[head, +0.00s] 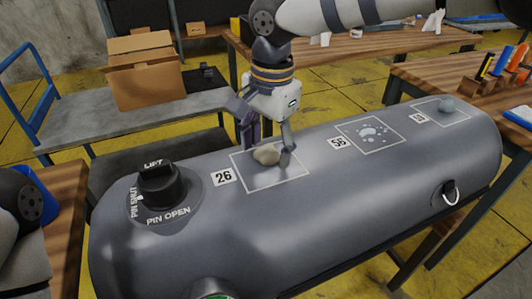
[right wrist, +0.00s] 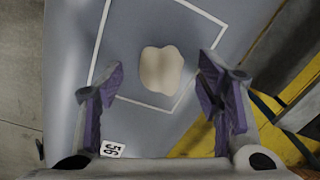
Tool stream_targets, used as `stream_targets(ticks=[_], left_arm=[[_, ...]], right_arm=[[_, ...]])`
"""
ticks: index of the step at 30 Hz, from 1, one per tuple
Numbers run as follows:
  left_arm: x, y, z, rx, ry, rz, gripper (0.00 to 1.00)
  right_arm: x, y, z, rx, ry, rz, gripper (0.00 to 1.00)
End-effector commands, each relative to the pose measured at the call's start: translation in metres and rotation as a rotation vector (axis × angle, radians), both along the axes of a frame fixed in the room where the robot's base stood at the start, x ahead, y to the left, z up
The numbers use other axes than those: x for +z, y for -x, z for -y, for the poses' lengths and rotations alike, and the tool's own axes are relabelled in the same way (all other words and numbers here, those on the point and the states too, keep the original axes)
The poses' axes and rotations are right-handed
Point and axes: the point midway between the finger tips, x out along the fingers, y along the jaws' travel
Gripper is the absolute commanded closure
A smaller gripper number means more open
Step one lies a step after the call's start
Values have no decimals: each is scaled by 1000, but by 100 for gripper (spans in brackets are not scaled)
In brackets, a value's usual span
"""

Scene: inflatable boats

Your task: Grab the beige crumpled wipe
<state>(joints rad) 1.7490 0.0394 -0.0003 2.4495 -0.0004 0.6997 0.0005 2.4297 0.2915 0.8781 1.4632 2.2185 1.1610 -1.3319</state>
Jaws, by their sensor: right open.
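The beige crumpled wipe (head: 266,155) lies in a white outlined square on top of the grey inflatable tube (head: 330,210), beside the label 26. My right gripper (head: 268,142) points down over it, open, with one finger on each side. In the right wrist view the wipe (right wrist: 161,70) lies between the open purple-padded fingers (right wrist: 162,88), a little beyond their tips. Nothing is in the grip. Whether a finger touches the tube is unclear. My left gripper is out of view; only part of that arm shows at the left edge.
A black valve knob (head: 159,186) stands on the tube left of the wipe. Pale droplets (head: 374,133) lie in the middle square and a grey-blue lump (head: 446,105) in the far right one. A cardboard box (head: 146,72) sits on a cart behind.

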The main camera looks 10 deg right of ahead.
Motion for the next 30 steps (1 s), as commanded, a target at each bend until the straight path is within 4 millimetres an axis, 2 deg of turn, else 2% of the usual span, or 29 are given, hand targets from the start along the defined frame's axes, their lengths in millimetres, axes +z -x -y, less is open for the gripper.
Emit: stream_targets(ticks=[8, 12, 13, 24, 28, 30], left_arm=[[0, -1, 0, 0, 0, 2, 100], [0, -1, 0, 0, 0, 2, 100], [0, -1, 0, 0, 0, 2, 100], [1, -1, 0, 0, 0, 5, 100], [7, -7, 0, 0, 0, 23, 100], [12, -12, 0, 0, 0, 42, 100]], right_arm=[[-4, -1, 0, -1, -1, 3, 43], [-4, -1, 0, -1, -1, 3, 72], [-4, -1, 0, -1, -1, 3, 75], [-1, -1, 0, -1, -1, 4, 76], [16, -1, 0, -3, -1, 10, 76], [33, -1, 0, -3, -3, 14, 76]])
